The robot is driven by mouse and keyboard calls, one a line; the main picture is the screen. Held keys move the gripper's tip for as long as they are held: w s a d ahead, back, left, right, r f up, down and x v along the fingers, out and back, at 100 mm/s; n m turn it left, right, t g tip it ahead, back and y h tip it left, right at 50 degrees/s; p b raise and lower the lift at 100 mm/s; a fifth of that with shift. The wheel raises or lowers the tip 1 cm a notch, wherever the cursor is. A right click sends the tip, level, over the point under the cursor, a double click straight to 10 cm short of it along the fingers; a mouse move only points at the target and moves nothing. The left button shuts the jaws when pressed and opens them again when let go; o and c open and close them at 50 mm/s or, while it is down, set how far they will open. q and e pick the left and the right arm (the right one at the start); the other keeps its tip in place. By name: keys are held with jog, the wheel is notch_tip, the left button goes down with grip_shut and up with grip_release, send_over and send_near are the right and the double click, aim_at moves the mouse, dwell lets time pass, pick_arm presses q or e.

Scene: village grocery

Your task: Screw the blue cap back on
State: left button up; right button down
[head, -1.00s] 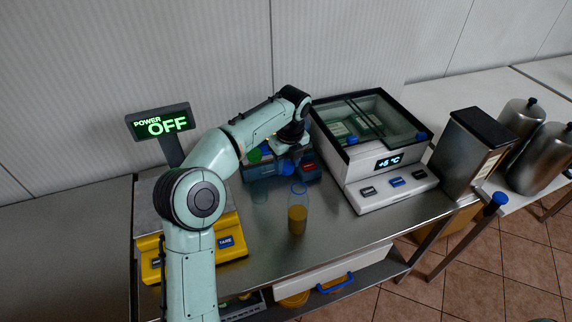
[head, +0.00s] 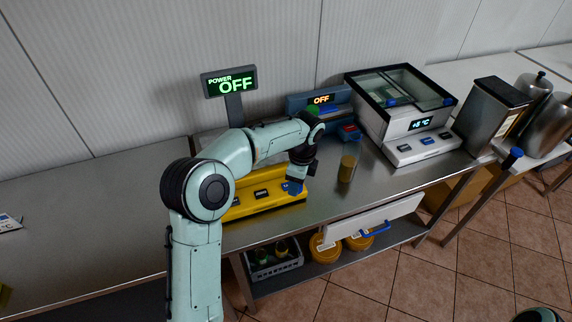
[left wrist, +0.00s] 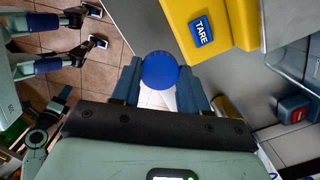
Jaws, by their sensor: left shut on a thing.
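My left gripper (head: 296,186) is shut on the blue cap (head: 291,189), above the front edge of the yellow scale. In the left wrist view the blue cap (left wrist: 160,70) sits between the two fingertips of the left gripper (left wrist: 160,84). A bottle with amber contents (head: 347,169) stands upright on the steel counter, to the right of the left gripper and apart from it. Its clear upper part is hard to make out. My right gripper (left wrist: 88,30) shows at the upper left of the left wrist view, its fingers apart and nothing between them.
The yellow scale (head: 270,198) stands on the counter left of the bottle. Counter (head: 385,186) right of the bottle is clear. A crate (head: 273,262) and yellow tubs (head: 325,249) sit below.

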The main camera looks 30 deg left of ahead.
pick_arm(q)
jog(key=s+d+f+n, duration=0.3)
jog(key=f+n, duration=0.3)
jog(key=n, duration=0.1)
jog(key=s+d+f+n+g+h, duration=0.1)
jog(key=s+d+f+n, duration=0.2)
jog(key=f+n, duration=0.3)
jog(key=d+n, duration=0.1)
jog(key=n, duration=0.1)
jog(key=shift+s+d+f+n, duration=0.15)
jog(key=shift+d+f+n, duration=0.05)
jog(key=shift+f+n, duration=0.1)
pick_arm(e)
jog(key=shift+s, duration=0.1)
